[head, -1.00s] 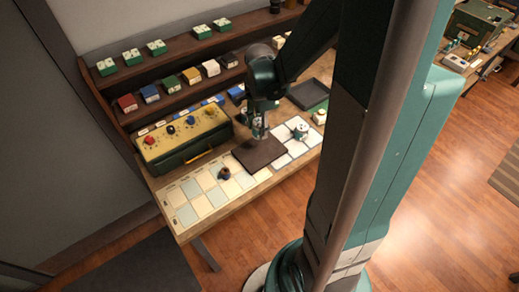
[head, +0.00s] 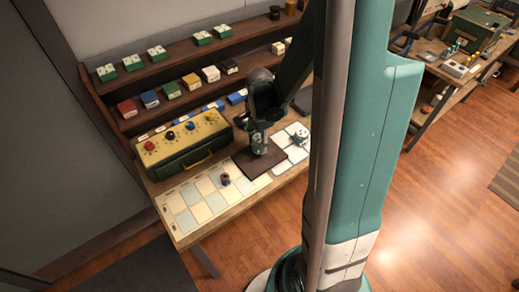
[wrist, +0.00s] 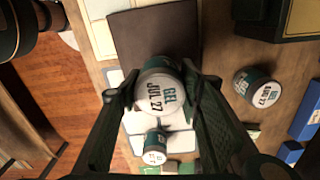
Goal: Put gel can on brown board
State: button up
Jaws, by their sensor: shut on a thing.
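The gel can (wrist: 161,96), with a white lid marked "GEL JUL 27" and a teal side, is between the two fingers of my gripper (wrist: 160,90). My gripper is shut on it; it also shows in the head view (head: 259,141). The brown board (wrist: 152,36) lies flat on the bench, and in the head view (head: 262,167) the held can is over its back part. I cannot tell whether the can's base touches the board.
A small dark cup (head: 225,179) sits on the pale tiles (head: 200,198). A yellow-topped box (head: 183,140) stands left; shelves (head: 180,53) rise behind.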

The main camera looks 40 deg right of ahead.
aim_at(259, 149)
jog(key=shift+f, duration=2.1)
jog(key=shift+f+b, duration=0.1)
jog(key=shift+b, duration=0.2)
jog(key=o, duration=1)
jog(key=shift+c, duration=0.2)
jog(key=shift+r+p, duration=0.65)
jog(key=shift+r, duration=5.5)
